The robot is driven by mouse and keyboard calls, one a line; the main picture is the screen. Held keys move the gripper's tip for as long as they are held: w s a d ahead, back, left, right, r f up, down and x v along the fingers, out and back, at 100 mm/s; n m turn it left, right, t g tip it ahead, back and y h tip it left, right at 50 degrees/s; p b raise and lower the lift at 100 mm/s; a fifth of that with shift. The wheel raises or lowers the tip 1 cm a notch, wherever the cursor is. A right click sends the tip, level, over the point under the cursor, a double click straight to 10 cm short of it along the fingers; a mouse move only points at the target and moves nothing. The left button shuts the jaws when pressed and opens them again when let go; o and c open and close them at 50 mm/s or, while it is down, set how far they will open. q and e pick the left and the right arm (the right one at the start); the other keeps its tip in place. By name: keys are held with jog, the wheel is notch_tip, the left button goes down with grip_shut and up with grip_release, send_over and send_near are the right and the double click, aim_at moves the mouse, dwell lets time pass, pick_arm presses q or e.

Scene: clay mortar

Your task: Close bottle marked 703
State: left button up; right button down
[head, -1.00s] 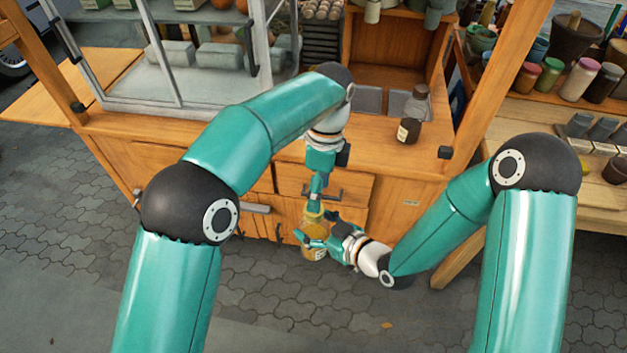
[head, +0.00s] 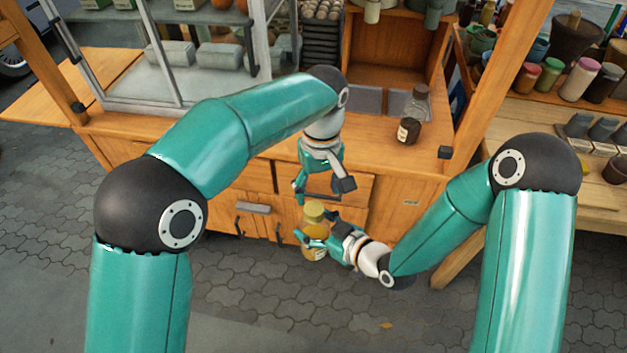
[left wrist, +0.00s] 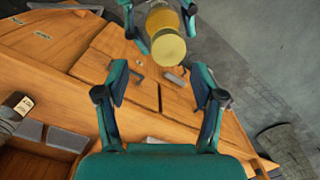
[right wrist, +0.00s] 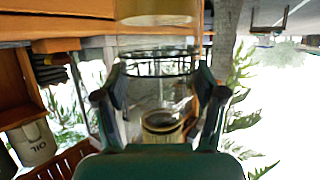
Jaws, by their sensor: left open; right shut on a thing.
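A yellowish glass bottle (head: 316,238) with a pale label and a yellow cap (head: 313,211) is held upright in front of the cabinet. My right gripper (head: 318,236) is shut on its body. The number on the label is too small to read. The cap sits on top of the bottle; I cannot tell how tight it is. In the left wrist view the round cap top (left wrist: 168,47) shows beyond my left gripper (left wrist: 160,78), which is open, empty and apart from it. In the right wrist view the clear glass (right wrist: 150,95) stands between the fingers, under the cap (right wrist: 157,18).
A dark bottle (head: 409,118) with a pale label stands on the wooden counter (head: 375,150). Cabinet drawers and handles are close behind the held bottle. Shelves with several jars (head: 550,75) stand at the right. The paving in front is clear.

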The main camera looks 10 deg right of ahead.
aim_at(314, 208)
pick_arm(q)
jog(key=shift+s+a+r+n, duration=0.1)
jog(key=shift+r+n, duration=0.15)
jog(key=shift+n, duration=0.55)
jog(key=shift+s+a+r+n+t, duration=0.15)
jog(key=shift+s+a+r+n, duration=0.05)
jog(key=shift+r, duration=0.3)
jog(key=shift+s+a+r+n+t, duration=0.15)
jog(key=shift+s+a+r+n, duration=0.05)
jog(key=shift+r, duration=0.75)
jog(key=shift+f, duration=0.15)
jog(key=shift+f, duration=3.95)
